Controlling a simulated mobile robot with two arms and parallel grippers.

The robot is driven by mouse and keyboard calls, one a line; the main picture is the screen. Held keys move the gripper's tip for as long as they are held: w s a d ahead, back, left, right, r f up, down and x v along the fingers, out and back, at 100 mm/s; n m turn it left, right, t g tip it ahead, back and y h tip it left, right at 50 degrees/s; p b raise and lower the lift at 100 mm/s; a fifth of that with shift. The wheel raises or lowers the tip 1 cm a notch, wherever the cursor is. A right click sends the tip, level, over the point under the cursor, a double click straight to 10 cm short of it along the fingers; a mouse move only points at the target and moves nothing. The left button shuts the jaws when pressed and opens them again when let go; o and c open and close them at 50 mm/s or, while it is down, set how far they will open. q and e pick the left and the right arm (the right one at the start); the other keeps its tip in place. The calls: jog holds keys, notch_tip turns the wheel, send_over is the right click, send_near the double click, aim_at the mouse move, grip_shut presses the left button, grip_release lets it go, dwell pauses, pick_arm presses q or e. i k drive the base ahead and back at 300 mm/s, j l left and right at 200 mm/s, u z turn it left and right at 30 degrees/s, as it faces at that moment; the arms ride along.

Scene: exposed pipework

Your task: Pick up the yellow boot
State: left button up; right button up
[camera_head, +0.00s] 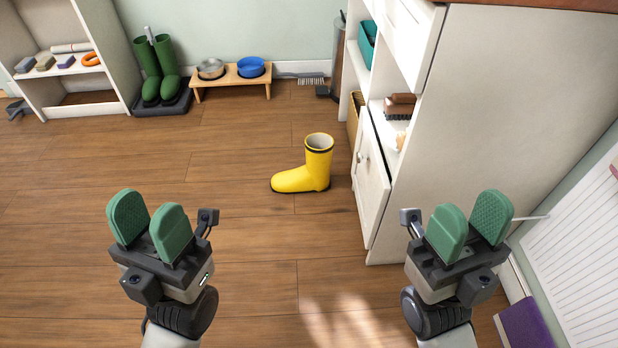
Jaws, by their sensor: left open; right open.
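The yellow boot (300,176) stands upright on the wooden floor, near the middle of the view, with its toe to the left and a dark band at its top. My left gripper (150,226) is open and empty, to the left of the boot and nearer to me. My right gripper (471,229) is open and empty, to the right of the boot and nearer to me, in front of the white cabinet's side in the picture. Neither gripper touches the boot.
A white cabinet (490,110) with its lower door (371,180) ajar stands right of the boot. Green boots (157,70) stand on a dark tray at the back left, beside a wooden bowl stand (232,82). The floor left of the boot is clear.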

aim_at(314, 176)
jog(key=i+j+z, duration=0.25)
jog(key=z, duration=0.15)
jog(key=i+j+z, duration=0.15)
jog(key=j+z, duration=0.15)
jog(key=z, duration=0.15)
jog(key=i+j, duration=0.15)
jog(key=j, duration=0.2)
jog(key=i+j+z, duration=0.1)
jog(key=j, duration=0.25)
jog(key=i+j, duration=0.15)
jog(key=j, duration=0.2)
jog(key=i+j+z, duration=0.1)
jog(key=j, duration=0.25)
jog(key=i+j, duration=0.15)
jog(key=j, duration=0.2)
